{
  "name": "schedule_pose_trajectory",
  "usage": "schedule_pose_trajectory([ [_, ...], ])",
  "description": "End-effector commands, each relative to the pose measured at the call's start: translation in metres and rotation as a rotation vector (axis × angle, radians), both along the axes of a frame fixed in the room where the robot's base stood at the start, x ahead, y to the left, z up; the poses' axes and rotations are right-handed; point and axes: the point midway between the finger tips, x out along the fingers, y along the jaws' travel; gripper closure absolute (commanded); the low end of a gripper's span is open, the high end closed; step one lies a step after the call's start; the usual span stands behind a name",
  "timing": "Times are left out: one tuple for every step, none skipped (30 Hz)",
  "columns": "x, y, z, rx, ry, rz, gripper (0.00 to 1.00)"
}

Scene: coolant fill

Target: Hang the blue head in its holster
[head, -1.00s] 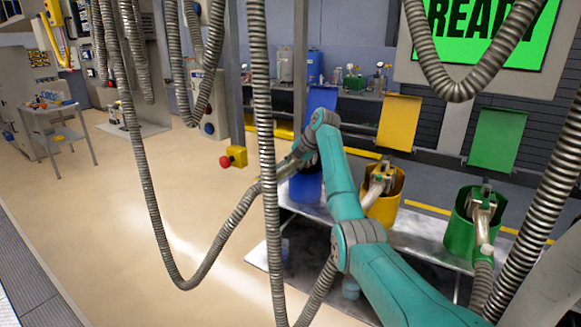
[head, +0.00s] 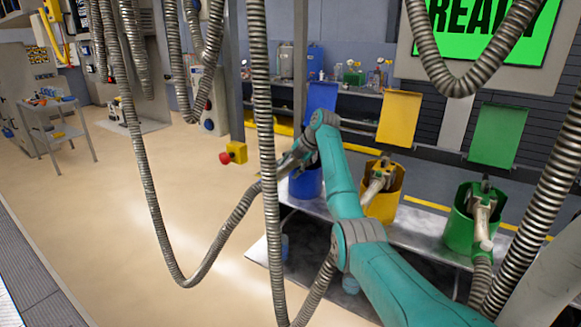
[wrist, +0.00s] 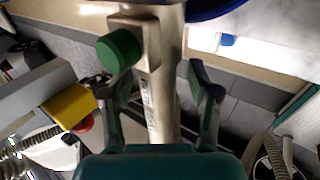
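My gripper (wrist: 160,88) has its two fingers on either side of the metal body of the blue head (wrist: 166,105) in the wrist view. It appears shut on the head, though the contact at the pads is hard to see. A green round knob (wrist: 119,51) sticks out from a block on the head's side. In the head view my gripper is partly hidden by my arm, just above the blue holster (head: 305,183). The head's hose (head: 222,232) runs down to the left from there. A blue rim (wrist: 214,8) shows at the top of the wrist view, beside the head.
The yellow holster (head: 383,208) and green holster (head: 459,238) each hold a head, right of the blue one on a metal bench (head: 425,232). Hanging hoses (head: 263,120) cross the foreground. A red-tipped yellow box (head: 237,152) stands left of the bench. Floor at left is open.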

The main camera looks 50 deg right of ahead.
Motion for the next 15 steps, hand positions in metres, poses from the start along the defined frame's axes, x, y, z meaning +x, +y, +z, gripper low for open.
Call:
schedule_pose_trajectory([
  [0.000,0.000,0.001,0.000,0.000,0.000,0.37],
  [0.000,0.000,0.001,0.000,-0.001,0.000,0.37],
  [0.000,0.000,0.001,0.000,-0.001,0.000,0.37],
  [0.000,0.000,0.001,0.000,-0.001,0.000,0.37],
  [0.000,0.000,0.001,0.000,-0.001,0.000,0.37],
  [-0.001,0.001,-0.004,0.005,0.005,0.000,0.37],
  [-0.001,0.001,-0.003,0.005,0.005,0.000,0.37],
  [-0.001,0.000,-0.002,0.005,0.004,0.000,0.37],
  [-0.002,0.000,0.000,0.003,0.003,0.000,0.37],
  [-0.003,0.000,0.002,0.003,0.003,-0.001,0.37],
  [-0.004,0.000,0.004,0.002,0.002,0.000,0.37],
  [-0.006,-0.001,0.008,0.000,0.001,-0.001,0.37],
  [-0.008,-0.001,0.011,0.001,0.000,-0.001,0.37],
  [-0.011,-0.002,0.015,0.000,0.000,-0.001,0.37],
  [-0.014,-0.002,0.021,-0.001,0.000,-0.001,0.37],
])
